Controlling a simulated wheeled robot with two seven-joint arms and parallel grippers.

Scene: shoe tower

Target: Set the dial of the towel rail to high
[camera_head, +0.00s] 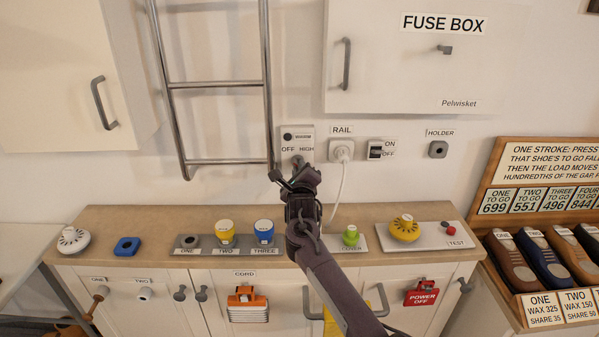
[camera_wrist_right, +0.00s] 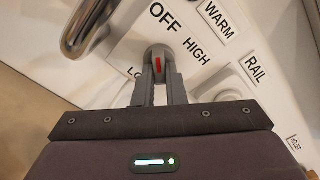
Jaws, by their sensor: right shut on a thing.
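The towel rail's control box (camera_head: 307,131) is on the wall, with OFF, HIGH and WARM printed on it. Its grey dial (camera_head: 298,159) sits low on the box, just beyond my right gripper (camera_head: 295,178). In the right wrist view the dial (camera_wrist_right: 158,53) has a red mark and lies between the fingers of my right gripper (camera_wrist_right: 158,75), which is shut on it. OFF is above the dial there, HIGH to its right, and a partly hidden LO label to its left. I cannot tell which label the red mark points to. My left gripper is out of view.
The chrome towel rail (camera_head: 215,84) hangs left of the box. The RAIL plug (camera_head: 342,150) with a white cord and an ON/OFF switch (camera_head: 376,150) are to the right. A counter (camera_head: 130,219) with knobs and buttons runs below. The fuse box (camera_head: 410,85) is above right.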

